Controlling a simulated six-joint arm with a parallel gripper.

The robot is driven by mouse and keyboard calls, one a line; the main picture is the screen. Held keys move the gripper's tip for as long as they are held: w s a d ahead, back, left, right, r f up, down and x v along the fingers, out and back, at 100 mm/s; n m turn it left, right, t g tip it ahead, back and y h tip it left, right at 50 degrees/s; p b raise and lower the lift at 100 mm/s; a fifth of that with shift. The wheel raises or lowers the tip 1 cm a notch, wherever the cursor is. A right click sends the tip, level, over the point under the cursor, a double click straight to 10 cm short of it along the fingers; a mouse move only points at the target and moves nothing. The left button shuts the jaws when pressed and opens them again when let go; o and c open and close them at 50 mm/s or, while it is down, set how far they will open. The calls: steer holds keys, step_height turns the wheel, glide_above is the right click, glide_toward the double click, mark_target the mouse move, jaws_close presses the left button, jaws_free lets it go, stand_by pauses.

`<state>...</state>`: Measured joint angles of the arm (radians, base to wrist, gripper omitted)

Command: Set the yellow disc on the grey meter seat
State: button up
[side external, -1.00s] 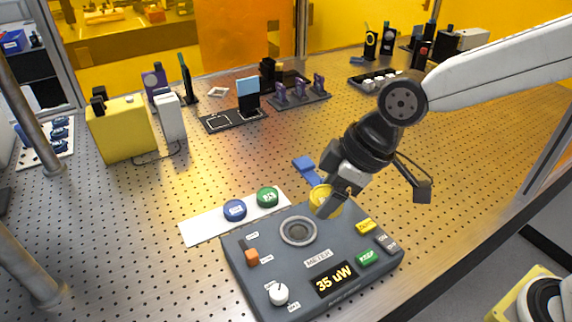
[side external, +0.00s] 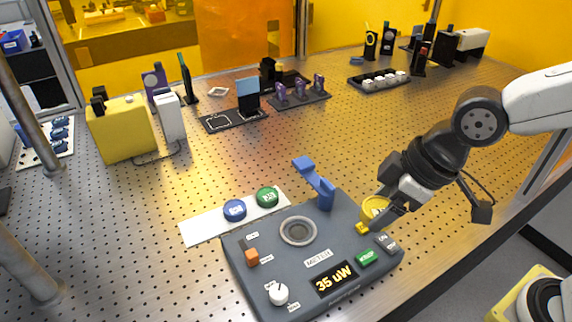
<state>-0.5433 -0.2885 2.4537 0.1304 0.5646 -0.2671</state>
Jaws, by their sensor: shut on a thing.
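The yellow disc (side external: 374,208) is held in my gripper (side external: 380,212), above the right back part of the meter, close to the small yellow button. My gripper is shut on the disc and partly hides it. The grey meter seat (side external: 298,231) is a round ring on top of the dark grey meter (side external: 300,274). It is empty, to the left of my gripper. The meter's display reads 35 uW.
A blue bracket (side external: 318,184) stands up at the meter's back edge, between the seat and my gripper. A white strip (side external: 203,230) left of it carries a blue disc (side external: 234,210) and a green disc (side external: 267,197). An orange block (side external: 252,257) and white knob (side external: 279,293) sit on the meter.

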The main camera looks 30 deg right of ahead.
glide_toward(295, 231)
steer(key=shift+w+a+f, duration=0.4)
steer(key=shift+a+f, duration=0.05)
steer(key=shift+a, duration=0.15)
steer(key=shift+w+a+f, duration=0.25)
steer(key=shift+w+f, duration=0.25)
steer(key=shift+f, duration=0.1)
steer(key=shift+w+a+f, duration=0.15)
steer(key=shift+w+f, duration=0.15)
steer(key=shift+f, duration=1.55)
steer(key=shift+f, duration=0.15)
steer(key=shift+s+f, duration=0.1)
steer(key=shift+f, duration=0.05)
